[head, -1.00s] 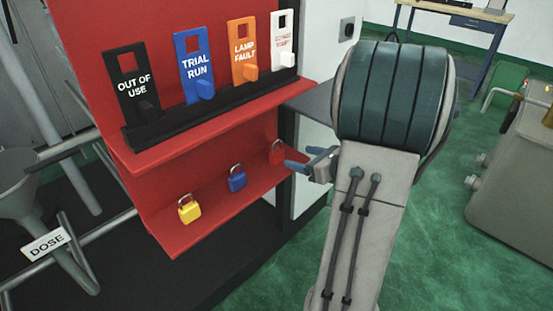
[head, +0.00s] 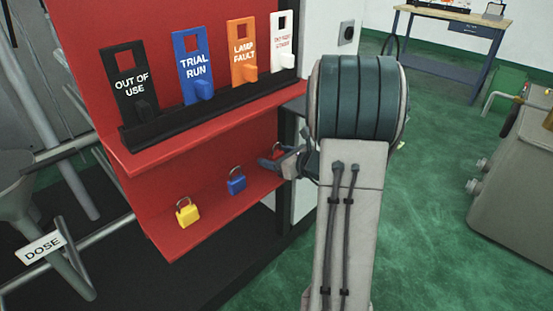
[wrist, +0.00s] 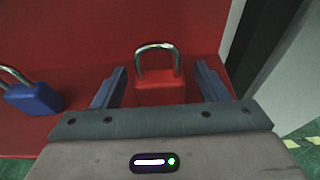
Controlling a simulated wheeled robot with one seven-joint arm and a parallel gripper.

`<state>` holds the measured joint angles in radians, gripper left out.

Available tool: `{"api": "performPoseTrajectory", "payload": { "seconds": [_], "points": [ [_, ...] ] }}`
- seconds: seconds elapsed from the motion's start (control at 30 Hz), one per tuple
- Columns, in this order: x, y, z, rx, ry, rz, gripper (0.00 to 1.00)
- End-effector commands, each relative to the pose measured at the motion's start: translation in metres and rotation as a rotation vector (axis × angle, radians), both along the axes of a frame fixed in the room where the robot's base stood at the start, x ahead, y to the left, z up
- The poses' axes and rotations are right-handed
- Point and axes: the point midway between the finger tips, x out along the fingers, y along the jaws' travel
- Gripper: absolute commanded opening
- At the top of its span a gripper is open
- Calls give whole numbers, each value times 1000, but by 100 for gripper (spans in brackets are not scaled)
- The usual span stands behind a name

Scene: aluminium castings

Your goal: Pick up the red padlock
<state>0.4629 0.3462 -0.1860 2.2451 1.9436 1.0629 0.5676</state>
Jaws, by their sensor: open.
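The red padlock (wrist: 160,88) stands upright on the lower red shelf, its silver shackle up. In the wrist view it sits between the two open fingers of my gripper (wrist: 161,85), with a gap on each side. In the head view the red padlock (head: 279,154) is mostly hidden behind my gripper (head: 277,163), which reaches in from the right at the shelf's right end. I cannot tell whether a finger touches it.
A blue padlock (head: 236,181) stands left of the red one, also in the wrist view (wrist: 32,97). A yellow padlock (head: 187,213) is further left. An upper red shelf (head: 215,123) with a black rack of tags overhangs them. A white panel edge is at right.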

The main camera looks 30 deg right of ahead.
Motion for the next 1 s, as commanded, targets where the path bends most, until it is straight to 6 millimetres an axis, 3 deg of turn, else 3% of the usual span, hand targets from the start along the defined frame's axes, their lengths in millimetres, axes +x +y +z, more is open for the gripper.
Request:
{"api": "performPoseTrajectory", "payload": {
  "seconds": [0.03,0.2,0.23,0.57,1.0],
  "points": [
    [0,0,0,0,0,0,67],
    [0,0,0,0,0,0,20],
    [0,0,0,0,0,0,16],
    [0,0,7,-1,-4,0,16],
    [0,0,88,-3,-4,0,16]
  ]
}}
